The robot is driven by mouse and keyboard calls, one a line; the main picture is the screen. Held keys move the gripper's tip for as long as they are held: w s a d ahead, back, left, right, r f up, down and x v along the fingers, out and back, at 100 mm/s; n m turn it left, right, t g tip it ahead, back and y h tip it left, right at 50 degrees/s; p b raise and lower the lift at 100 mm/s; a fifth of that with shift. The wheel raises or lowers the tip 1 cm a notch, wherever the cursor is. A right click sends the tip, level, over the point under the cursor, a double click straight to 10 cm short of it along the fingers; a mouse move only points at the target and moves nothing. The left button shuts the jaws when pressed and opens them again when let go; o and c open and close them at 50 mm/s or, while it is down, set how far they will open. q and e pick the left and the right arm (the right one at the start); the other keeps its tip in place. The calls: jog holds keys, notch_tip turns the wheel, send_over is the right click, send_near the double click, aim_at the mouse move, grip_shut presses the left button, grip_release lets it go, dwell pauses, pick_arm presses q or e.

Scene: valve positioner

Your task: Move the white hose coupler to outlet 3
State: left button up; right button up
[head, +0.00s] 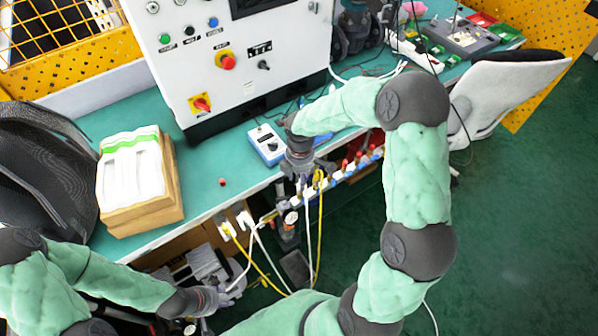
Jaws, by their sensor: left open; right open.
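A manifold (345,172) with a row of small outlets, blue and white fittings and red handles runs along the front edge of the bench. Outlet numbers are too small to read. White and yellow hoses hang from it. Two white hose ends (245,219) sit at its left end; I cannot tell which is the white hose coupler. My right gripper (299,178) is open, pointing down over the left part of the manifold, close to the hose tops. My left gripper (222,298) is open, low at the front left; its fingertips are hard to make out.
The green bench (215,165) carries a white control cabinet (240,60), a blue-white meter (266,144), a small red cap (222,182) and a wooden box (150,205). A dark chair (40,165) stands left, a light chair (505,90) right. The floor at right is clear.

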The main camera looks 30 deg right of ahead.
jog(key=shift+f+b, duration=0.75)
jog(key=shift+f, duration=1.6)
grip_shut()
